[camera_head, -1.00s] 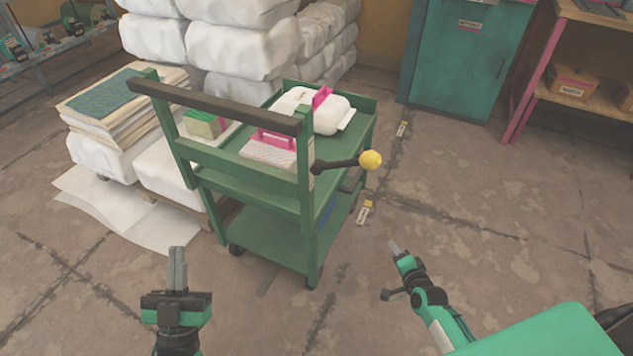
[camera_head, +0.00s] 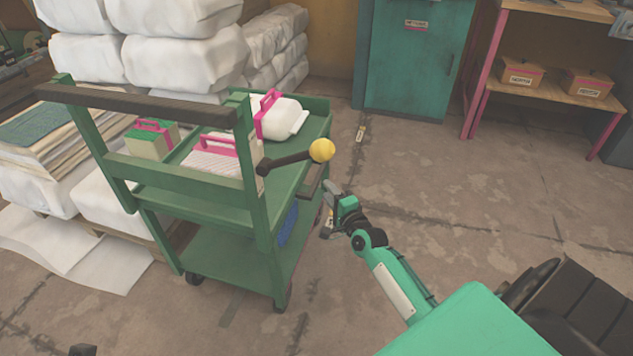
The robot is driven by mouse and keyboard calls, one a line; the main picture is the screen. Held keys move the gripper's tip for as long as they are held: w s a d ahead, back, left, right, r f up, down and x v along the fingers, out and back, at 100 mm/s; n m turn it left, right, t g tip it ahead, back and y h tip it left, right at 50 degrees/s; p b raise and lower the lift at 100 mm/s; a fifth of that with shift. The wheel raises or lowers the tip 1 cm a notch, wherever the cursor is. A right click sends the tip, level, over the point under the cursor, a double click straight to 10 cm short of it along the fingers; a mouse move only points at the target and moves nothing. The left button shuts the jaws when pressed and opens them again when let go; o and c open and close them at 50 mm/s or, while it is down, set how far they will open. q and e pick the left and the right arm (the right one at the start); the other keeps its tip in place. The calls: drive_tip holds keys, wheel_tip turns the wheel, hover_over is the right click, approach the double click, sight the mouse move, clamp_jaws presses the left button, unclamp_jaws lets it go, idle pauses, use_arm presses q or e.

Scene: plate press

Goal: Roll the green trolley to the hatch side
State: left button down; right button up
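The green trolley (camera_head: 262,190) stands upright at centre left, with a dark push bar (camera_head: 150,104) across its near end. A dark lever with a yellow knob (camera_head: 321,150) sticks out to the right from its near right post. Its top shelf carries a white container with a pink handle (camera_head: 285,118), a white ribbed block (camera_head: 215,158) and a green-topped box (camera_head: 152,141). My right gripper (camera_head: 333,193) is just right of the trolley, below the knob; its finger gap is not clear. Only a dark bit of my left gripper (camera_head: 82,351) seems to show at the bottom edge.
White wrapped bales (camera_head: 175,60) and paper stacks (camera_head: 40,150) crowd the trolley's left and far sides. A teal cabinet (camera_head: 410,65) stands at the back, and a shelf with boxes (camera_head: 545,95) at the back right. Floor (camera_head: 470,210) to the right is clear.

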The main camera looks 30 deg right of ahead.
sight(318, 177)
drive_tip(key=w, duration=0.2)
drive_tip(key=w+b, duration=0.1)
drive_tip(key=w, duration=0.2)
drive_tip(key=w+b, duration=0.1)
drive_tip(key=w, duration=0.1)
drive_tip(key=shift+w+d, duration=0.15)
drive_tip(key=shift+d, duration=0.15)
drive_tip(key=shift+c, duration=0.5)
clamp_jaws()
